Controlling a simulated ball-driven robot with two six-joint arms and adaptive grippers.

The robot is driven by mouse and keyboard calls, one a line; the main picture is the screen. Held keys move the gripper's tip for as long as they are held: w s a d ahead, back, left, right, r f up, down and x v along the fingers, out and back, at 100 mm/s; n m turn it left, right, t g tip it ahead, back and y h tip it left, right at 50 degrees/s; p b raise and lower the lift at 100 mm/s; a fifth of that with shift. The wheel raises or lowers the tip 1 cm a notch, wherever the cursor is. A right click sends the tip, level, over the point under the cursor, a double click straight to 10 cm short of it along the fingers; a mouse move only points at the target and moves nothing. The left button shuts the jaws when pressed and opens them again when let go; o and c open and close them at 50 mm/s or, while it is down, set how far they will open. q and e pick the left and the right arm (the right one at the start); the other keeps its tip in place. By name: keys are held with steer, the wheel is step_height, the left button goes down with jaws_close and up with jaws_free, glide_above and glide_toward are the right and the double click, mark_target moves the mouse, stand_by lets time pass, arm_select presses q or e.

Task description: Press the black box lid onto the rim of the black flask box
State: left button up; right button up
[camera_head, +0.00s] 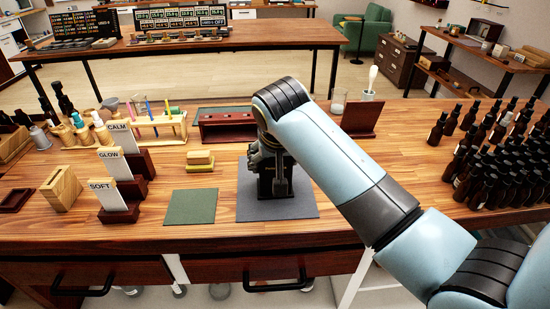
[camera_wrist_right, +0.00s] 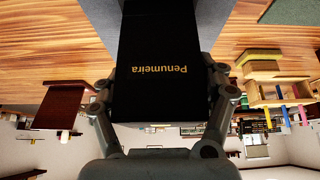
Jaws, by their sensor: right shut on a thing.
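My right gripper (camera_head: 268,160) points down over the dark grey mat (camera_head: 304,207) and is shut on the black box lid. In the right wrist view, black lettered packaging (camera_wrist_right: 166,95) stands between my two fingers. The black flask box (camera_head: 282,187) shows below the gripper in the head view and stands upright on the mat. The gripper hides the upper part. Lid and box merge in black, so I cannot tell whether the lid sits fully on the rim. My left gripper is not in view.
Label cards on stands (camera_head: 121,136) are farther left. Many dark bottles (camera_head: 478,160) crowd the right side. A red-brown rack (camera_head: 228,126) stands behind.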

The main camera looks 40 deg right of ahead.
steer(key=o, duration=1.1)
steer(key=shift+o, duration=0.2)
